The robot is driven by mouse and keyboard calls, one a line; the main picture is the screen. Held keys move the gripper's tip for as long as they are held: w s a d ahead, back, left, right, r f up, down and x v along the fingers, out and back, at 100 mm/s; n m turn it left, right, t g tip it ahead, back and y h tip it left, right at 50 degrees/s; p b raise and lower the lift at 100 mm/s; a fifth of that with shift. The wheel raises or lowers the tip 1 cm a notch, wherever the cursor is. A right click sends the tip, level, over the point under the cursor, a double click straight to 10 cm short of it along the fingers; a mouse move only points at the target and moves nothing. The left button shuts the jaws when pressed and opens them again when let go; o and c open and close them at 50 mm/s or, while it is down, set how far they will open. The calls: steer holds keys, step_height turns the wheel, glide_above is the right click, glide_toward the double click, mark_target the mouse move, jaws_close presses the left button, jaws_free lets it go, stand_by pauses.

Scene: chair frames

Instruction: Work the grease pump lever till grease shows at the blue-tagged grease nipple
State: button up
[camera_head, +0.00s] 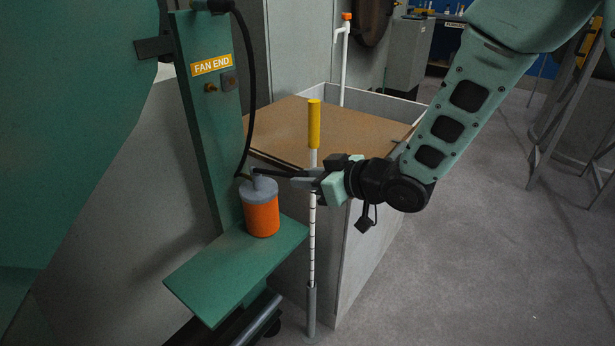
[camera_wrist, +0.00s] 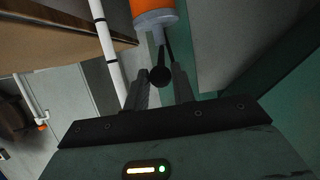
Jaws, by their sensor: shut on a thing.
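The grease pump (camera_head: 262,215) is an orange cylinder with a grey cap on a green shelf; its orange body also shows at the top of the wrist view (camera_wrist: 152,6). Its dark lever (camera_head: 275,171) sticks out to the right, roughly level. My gripper (camera_head: 302,181) is shut on the lever's end. In the wrist view the lever's black knob (camera_wrist: 160,77) sits between my fingers. A small brass fitting (camera_head: 210,88) is on the green post under the FAN END label (camera_head: 211,64). I see no blue tag and cannot make out grease there.
A black hose (camera_head: 250,90) runs from the post's top down to the pump. A white pole with a yellow top (camera_head: 314,125) stands close behind my gripper. A grey-walled box with a brown top (camera_head: 370,135) is behind it. The floor at right is open.

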steer(key=shift+s+d+f+b, duration=0.15)
steer(key=shift+d+f+b, duration=0.1)
steer(key=shift+f+b, duration=0.45)
steer(key=r+p, duration=0.1)
steer(key=a+r+p, duration=0.1)
steer(key=r+p, duration=0.1)
steer(key=w+r+p, duration=0.1)
steer(key=r, duration=0.1)
steer(key=shift+w+a, duration=0.1)
steer(key=shift+a, duration=0.15)
steer(key=shift+w+a+r+p, duration=0.15)
steer(key=shift+a+r+p, duration=0.05)
steer(key=shift+r+p, duration=0.2)
steer(key=shift+w+a+r+p, duration=0.15)
steer(key=shift+a+r+p, duration=0.05)
steer(key=shift+r+p, duration=0.15)
steer(key=shift+w+a+r+p, duration=0.15)
steer(key=shift+r+p, duration=0.05)
steer(key=shift+r, duration=0.1)
steer(key=o, duration=0.9)
steer(key=shift+f, duration=0.1)
